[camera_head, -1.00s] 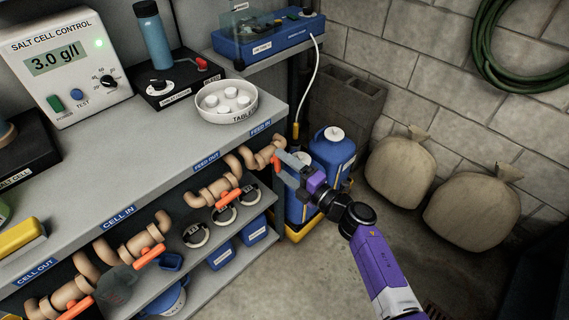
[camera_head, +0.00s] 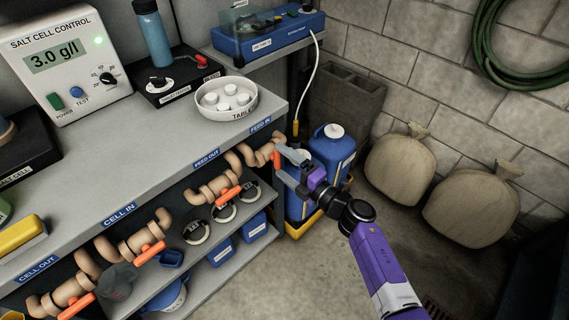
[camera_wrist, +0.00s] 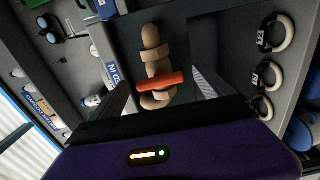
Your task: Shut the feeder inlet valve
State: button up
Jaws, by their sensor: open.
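The feeder inlet valve sits on the tan pipe under the FEED IN label (camera_head: 260,125), at the right end of the bench. Its orange handle (camera_head: 277,157) stands nearly upright in the head view. In the wrist view the handle (camera_wrist: 160,82) lies across the run of the tan pipe (camera_wrist: 151,52). My gripper (camera_head: 284,167) is open at the handle, coming from the right. In the wrist view the handle lies between the two spread fingers (camera_wrist: 165,90); I cannot tell if they touch it.
The FEED OUT valve handle (camera_head: 228,195) is to the left, with cell valves beyond. Blue jugs (camera_head: 332,150) in a yellow tray stand close behind my gripper. Ring-handled items (camera_head: 223,212) lie on the shelf below. Sacks (camera_head: 400,168) stand by the wall; the floor front right is clear.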

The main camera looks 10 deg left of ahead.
jog(key=shift+d, duration=0.1)
jog(key=p+v, duration=0.2)
jog(key=v, duration=0.5)
jog(key=shift+s+d, duration=0.25)
